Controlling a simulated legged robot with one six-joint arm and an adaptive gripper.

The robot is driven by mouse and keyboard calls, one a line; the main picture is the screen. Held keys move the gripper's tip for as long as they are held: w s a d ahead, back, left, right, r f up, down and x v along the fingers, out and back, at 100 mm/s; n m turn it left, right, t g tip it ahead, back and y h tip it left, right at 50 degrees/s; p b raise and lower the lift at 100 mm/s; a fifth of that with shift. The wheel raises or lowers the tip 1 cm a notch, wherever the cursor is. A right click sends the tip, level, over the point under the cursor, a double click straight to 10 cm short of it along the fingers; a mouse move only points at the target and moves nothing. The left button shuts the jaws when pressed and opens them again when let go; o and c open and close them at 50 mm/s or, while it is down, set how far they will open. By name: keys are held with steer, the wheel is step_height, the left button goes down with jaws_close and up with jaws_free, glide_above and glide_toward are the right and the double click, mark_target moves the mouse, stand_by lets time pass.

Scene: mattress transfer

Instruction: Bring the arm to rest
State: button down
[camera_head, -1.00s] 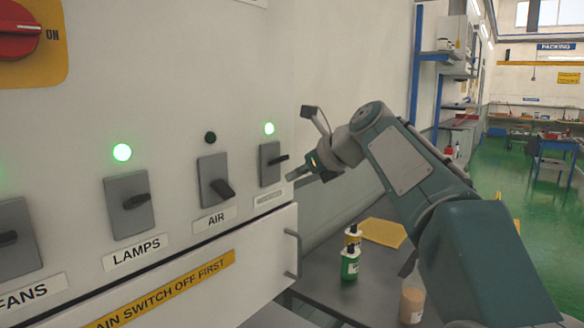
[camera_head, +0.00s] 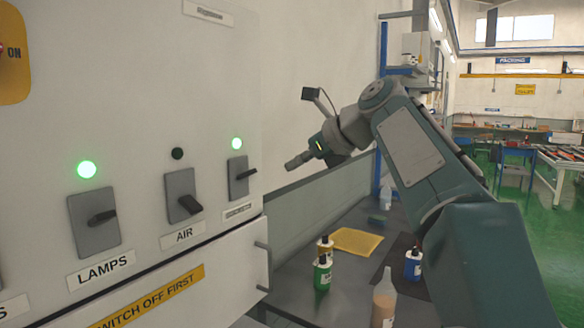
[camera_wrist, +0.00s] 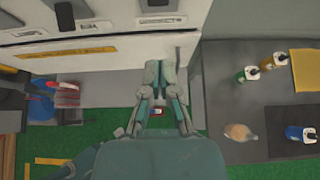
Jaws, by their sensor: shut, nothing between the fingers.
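My gripper (camera_head: 298,161) is at the end of my raised arm, in the middle of the head view. It is shut and empty, in free air to the right of the switch panel (camera_head: 120,185), apart from it. In the wrist view my gripper (camera_wrist: 160,72) points away from the camera, with its fingers together and nothing between them. The arm is bent, with its elbow up at the right of the head view.
The panel carries a lamps switch (camera_head: 95,222), an air switch (camera_head: 182,195) and a rightmost switch (camera_head: 239,177). A drawer handle (camera_head: 266,266) juts out. Below stands a bench (camera_head: 345,285) with bottles (camera_head: 322,272) and a yellow cloth (camera_head: 357,241). Green floor (camera_head: 535,215) lies open at right.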

steer(key=s+d+f+n+h, duration=0.3)
steer(key=s+f+n, duration=0.5)
steer(key=s+f, duration=0.2)
steer(key=s+d+f+n+g+h, duration=0.1)
steer(key=s+d+f+n+h, duration=0.2)
steer(key=s+f+n, duration=0.6)
steer(key=s+d+f+n+h, duration=0.3)
steer(key=s+f+n, duration=0.5)
steer(key=s+f, duration=0.3)
step_height(320, 180, down, 2)
steer(key=shift+s+f+n, duration=0.2)
steer(key=shift+f+n, duration=0.05)
steer(key=shift+n, duration=0.05)
